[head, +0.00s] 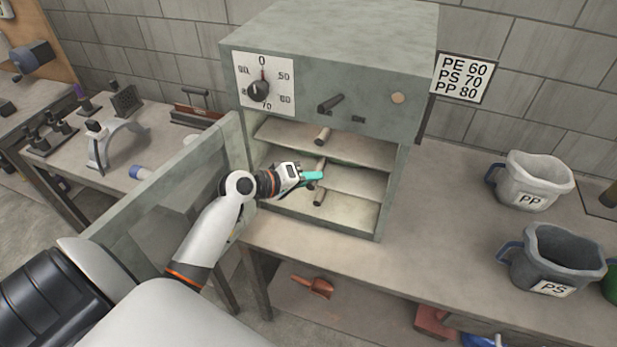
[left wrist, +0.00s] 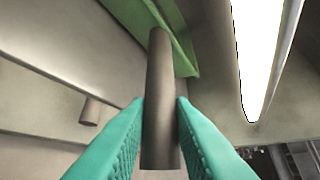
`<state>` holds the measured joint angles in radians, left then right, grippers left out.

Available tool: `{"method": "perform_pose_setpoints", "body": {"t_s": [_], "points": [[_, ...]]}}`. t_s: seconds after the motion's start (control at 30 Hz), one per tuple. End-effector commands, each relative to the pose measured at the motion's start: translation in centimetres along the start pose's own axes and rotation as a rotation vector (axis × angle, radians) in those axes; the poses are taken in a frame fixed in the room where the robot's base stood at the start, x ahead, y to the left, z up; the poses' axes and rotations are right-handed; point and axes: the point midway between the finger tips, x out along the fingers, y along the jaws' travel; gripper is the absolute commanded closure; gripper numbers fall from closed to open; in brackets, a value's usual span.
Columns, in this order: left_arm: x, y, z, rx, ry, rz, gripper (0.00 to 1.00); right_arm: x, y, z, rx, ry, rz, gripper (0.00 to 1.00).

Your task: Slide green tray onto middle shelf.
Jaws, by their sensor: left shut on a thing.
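The green tray (left wrist: 182,38) shows in the left wrist view as a green edge with a grey-brown rod handle (left wrist: 160,95). My left gripper (head: 314,178) has its teal fingers shut on this handle; the fingers also show in the left wrist view (left wrist: 160,135). In the head view the gripper is at the front of the open oven (head: 340,60), at about the middle level. Only a thin dark green line of the tray shows there, inside the oven. How far in it sits, and whether it touches the middle shelf, I cannot tell. My right gripper is out of view.
Other rod handles stick out above (head: 323,136) and below (head: 319,198). The oven door (head: 165,205) stands open on the left, close to my left arm. Pitchers marked PP (head: 530,182) and PS (head: 553,258) stand at right; the bench between is clear.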

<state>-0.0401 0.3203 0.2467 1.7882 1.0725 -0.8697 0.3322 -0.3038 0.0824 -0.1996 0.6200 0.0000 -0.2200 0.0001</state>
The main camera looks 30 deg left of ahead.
Motion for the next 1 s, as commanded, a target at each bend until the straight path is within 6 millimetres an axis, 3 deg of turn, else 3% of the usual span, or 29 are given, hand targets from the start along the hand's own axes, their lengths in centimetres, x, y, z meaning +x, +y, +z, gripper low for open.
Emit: {"method": "perform_pose_setpoints", "body": {"t_s": [0.17,0.2,0.33,0.53,0.67,0.77,1.0], "points": [[0.02,-0.16,0.07,0.001,-0.002,-0.003,1.0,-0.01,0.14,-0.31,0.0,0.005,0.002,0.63],[0.02,-0.16,0.07,0.001,-0.002,-0.003,0.74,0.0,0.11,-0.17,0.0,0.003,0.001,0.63],[0.02,-0.13,0.05,0.001,-0.001,-0.003,0.53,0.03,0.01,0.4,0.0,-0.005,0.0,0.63],[0.02,-0.08,0.02,0.0,0.0,-0.002,0.53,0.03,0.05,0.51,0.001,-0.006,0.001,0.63],[0.05,0.05,-0.08,-0.002,0.002,0.001,0.33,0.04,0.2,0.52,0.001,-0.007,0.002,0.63],[0.05,0.15,-0.09,-0.002,0.002,0.003,0.25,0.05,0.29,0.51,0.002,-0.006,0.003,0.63],[0.07,0.43,-0.23,-0.003,0.006,0.009,0.26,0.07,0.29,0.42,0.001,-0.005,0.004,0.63]]}}
